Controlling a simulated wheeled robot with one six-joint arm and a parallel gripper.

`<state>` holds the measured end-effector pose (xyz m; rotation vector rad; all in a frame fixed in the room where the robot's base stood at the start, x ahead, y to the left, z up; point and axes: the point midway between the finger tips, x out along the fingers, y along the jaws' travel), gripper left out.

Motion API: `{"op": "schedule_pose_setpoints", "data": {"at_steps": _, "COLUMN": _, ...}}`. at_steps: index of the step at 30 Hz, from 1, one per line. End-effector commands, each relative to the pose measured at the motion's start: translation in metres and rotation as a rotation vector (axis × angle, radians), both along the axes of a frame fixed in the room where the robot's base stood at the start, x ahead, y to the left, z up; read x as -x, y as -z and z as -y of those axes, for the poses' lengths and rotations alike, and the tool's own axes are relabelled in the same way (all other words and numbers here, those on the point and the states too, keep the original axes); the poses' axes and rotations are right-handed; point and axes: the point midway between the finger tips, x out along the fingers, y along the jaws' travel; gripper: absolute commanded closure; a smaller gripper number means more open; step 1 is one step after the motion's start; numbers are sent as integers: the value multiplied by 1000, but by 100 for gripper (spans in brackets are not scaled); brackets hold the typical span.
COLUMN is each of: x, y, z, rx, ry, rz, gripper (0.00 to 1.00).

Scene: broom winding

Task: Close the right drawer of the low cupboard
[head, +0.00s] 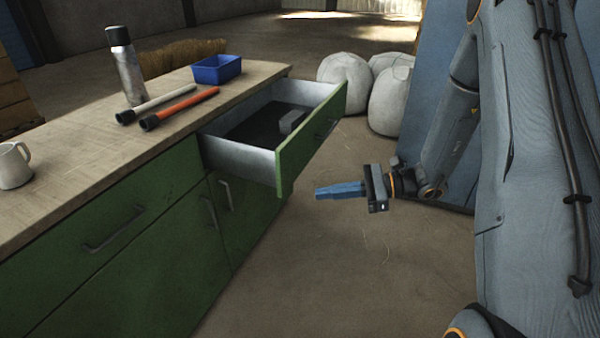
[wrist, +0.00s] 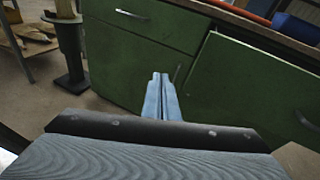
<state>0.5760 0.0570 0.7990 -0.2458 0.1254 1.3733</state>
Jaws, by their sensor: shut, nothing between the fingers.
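The low cupboard (head: 160,215) is green with a pale wooden top and stands on the left in the head view. Its right drawer (head: 313,140) is pulled well out, showing pale sides, a dark bottom and a grey block (head: 291,122) inside. My gripper (head: 318,192), with blue fingers, is shut and empty. In the head view it is right of and lower than the drawer front, apart from it. In the wrist view the shut fingers (wrist: 162,78) point toward the green cupboard front (wrist: 130,50); a green panel with a handle, seemingly the open drawer's front (wrist: 255,90), fills the right.
On the top are a mug (head: 14,166), a flask (head: 126,70), a white-handled tool (head: 158,103), an orange-handled tool (head: 182,108) and a blue tray (head: 216,70). Pale sacks (head: 345,82) lie behind the drawer. The floor (head: 320,270) in front is clear.

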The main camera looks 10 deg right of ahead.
Motion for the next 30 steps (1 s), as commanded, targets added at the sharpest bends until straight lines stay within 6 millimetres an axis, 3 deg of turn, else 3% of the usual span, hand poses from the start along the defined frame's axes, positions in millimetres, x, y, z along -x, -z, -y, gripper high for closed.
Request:
{"op": "schedule_pose_setpoints", "data": {"at_steps": 3, "x": -36, "y": 15, "z": 28, "rx": -131, "ry": 167, "rz": -19, "gripper": 100}}
{"op": "schedule_pose_setpoints", "data": {"at_steps": 6, "x": -56, "y": 22, "z": 47, "rx": -204, "ry": 263, "rz": -18, "gripper": 100}}
{"op": "schedule_pose_setpoints", "data": {"at_steps": 12, "x": -71, "y": 26, "z": 60, "rx": -258, "ry": 333, "rz": -13, "gripper": 100}}
{"op": "schedule_pose_setpoints", "data": {"at_steps": 17, "x": -80, "y": 25, "z": 44, "rx": -258, "ry": 331, "rz": -13, "gripper": 100}}
{"op": "schedule_pose_setpoints", "data": {"at_steps": 30, "x": -121, "y": 24, "z": -29, "rx": -257, "ry": 329, "rz": -14, "gripper": 100}}
